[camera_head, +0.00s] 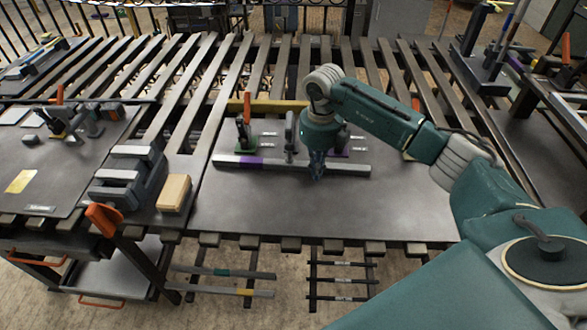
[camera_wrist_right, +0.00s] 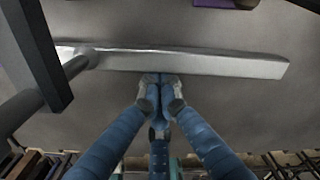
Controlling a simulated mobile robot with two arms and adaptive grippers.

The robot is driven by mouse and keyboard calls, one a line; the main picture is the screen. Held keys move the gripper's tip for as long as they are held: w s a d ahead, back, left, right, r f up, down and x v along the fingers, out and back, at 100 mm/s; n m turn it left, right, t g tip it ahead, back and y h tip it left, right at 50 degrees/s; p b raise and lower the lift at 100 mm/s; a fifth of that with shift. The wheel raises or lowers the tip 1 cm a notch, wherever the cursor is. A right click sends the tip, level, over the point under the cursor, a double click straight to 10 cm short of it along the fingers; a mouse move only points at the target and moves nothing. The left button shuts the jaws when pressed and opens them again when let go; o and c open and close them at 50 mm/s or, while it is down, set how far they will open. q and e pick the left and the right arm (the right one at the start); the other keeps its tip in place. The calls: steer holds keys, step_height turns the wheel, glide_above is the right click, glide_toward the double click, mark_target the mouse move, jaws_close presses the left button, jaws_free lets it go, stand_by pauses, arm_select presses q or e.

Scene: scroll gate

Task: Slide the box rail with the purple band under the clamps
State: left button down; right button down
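The pale grey rail with the purple band (camera_head: 240,162) lies across the dark plate in the head view. Its bare right part shows in the wrist view (camera_wrist_right: 220,64). A grey upright piece (camera_head: 290,132) appears to rise from the rail; in the wrist view it looms dark at left (camera_wrist_right: 38,60). A green clamp (camera_head: 243,134) with an orange handle stands behind the rail's left part. Another clamp is mostly hidden behind my right arm. My right gripper (camera_head: 317,172) points down at the rail's front edge, fingers together (camera_wrist_right: 160,88); contact is unclear. My left gripper is out of view.
A yellow bar (camera_head: 265,106) lies behind the clamps. A dark grey block-shaped fixture (camera_head: 128,178) and a wooden block (camera_head: 174,193) stand at left. The plate in front of the rail is clear (camera_head: 270,210). Slatted table bars surround the plate.

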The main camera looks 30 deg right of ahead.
steer(key=shift+w+d, duration=0.1)
steer(key=shift+w, duration=0.15)
steer(key=shift+s, duration=0.1)
steer(key=shift+s+a, duration=0.25)
steer(key=shift+s, duration=0.05)
steer(key=shift+s+a+p, duration=0.35)
steer(key=shift+s+p, duration=0.15)
steer(key=shift+s, duration=0.2)
step_height(320, 180, up, 8)
steer(key=p, duration=0.5)
stand_by(0.4)
